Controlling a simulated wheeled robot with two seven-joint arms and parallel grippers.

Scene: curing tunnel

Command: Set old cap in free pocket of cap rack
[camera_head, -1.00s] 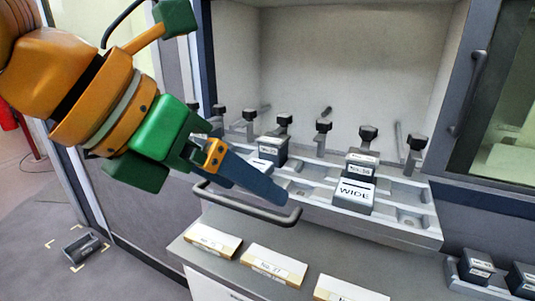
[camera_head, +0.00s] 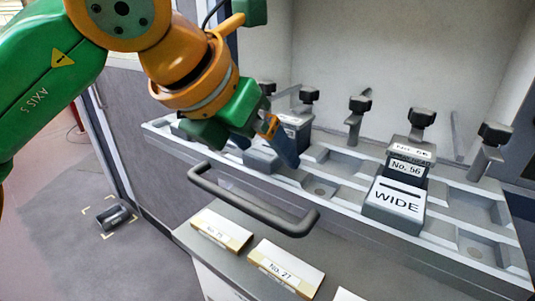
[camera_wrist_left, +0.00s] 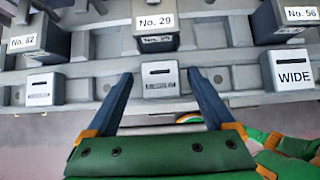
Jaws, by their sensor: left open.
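My left gripper (camera_head: 278,148) is open over the front of a long grey rack (camera_head: 335,186). In the left wrist view its two fingers (camera_wrist_left: 160,75) point at a small grey cap (camera_wrist_left: 160,80) with a dark slot, one finger to each side and a gap visible. The head view shows this cap (camera_head: 259,159) partly behind the finger. A dark block (camera_wrist_left: 155,25) labelled No. 29 stands behind it. A cap marked WIDE (camera_head: 394,205) sits before block No. 56 (camera_head: 408,168). I cannot tell which cap is the old one. My right gripper is not in view.
Posts with black knobs (camera_head: 360,104) rise behind the rack. A dark handle bar (camera_head: 250,203) juts out below it. Labelled plates (camera_head: 286,268) lie on the ledge. Empty pockets (camera_head: 320,187) show between the caps. A dark block (camera_head: 114,216) lies on the floor inside corner marks.

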